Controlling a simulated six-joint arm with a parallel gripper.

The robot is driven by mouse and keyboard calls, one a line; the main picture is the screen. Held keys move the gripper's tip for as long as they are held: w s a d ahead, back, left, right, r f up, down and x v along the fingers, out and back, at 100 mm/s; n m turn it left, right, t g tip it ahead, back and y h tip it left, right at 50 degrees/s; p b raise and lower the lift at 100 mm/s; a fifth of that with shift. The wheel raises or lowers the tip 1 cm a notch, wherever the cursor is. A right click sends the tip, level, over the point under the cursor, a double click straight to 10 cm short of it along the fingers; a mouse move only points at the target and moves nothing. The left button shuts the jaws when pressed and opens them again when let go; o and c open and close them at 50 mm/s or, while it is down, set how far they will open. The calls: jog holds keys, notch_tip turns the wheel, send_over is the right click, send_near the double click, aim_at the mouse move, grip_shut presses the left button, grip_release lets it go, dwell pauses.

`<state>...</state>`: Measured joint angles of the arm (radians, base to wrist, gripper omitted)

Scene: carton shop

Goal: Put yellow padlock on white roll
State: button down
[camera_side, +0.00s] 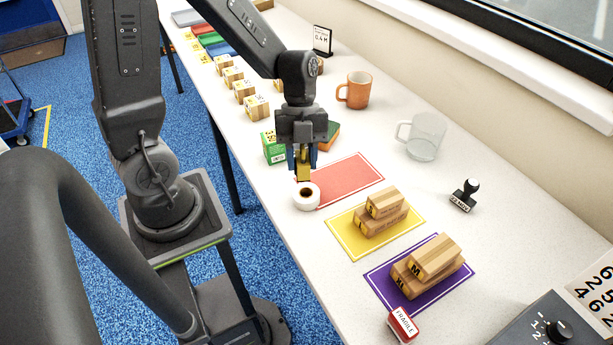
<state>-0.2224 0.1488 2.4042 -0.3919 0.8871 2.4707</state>
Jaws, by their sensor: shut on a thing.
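The yellow padlock (303,172) is between the fingers of my gripper (303,165), which is shut on it. The fingers point down. The white roll (306,197) lies flat with its dark centre hole facing up, at the near left corner of the red mat. The padlock appears just above and behind the roll in this view. I cannot tell whether the two touch.
The red mat (350,178) is bare. Wooden blocks lie on the yellow mat (345,240) and the purple mat (383,289). A green box (273,148) stands left of my gripper. An orange mug (356,91) and a glass mug (424,137) stand behind. A stamp (465,194) is at right.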

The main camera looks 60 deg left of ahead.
jog(key=shift+w+d+f, duration=0.25)
jog(key=shift+d+f, duration=0.15)
jog(key=shift+d, duration=0.2)
jog(key=shift+f, duration=1.95)
jog(key=shift+f, duration=0.1)
jog(key=c, duration=0.8)
grip_release()
jog(key=v, duration=1.1)
notch_tip(320, 180, up, 7)
jog(key=n+t+y, duration=0.3)
jog(key=n, duration=0.7)
send_over(307, 178)
jog(key=s+a, duration=0.1)
jog(key=a, duration=0.2)
jog(key=s+r+n+t, duration=0.1)
jog(key=n, duration=0.3)
jog(key=s+d+r+n+t, duration=0.1)
jog(key=s+n+t, duration=0.1)
jog(key=n, duration=0.2)
jog(key=s+r+n+t+y, duration=0.1)
jog(key=s+n, duration=0.1)
jog(key=n, duration=0.2)
jog(key=shift+d+r+t, duration=0.25)
jog(key=shift+r+t, duration=0.05)
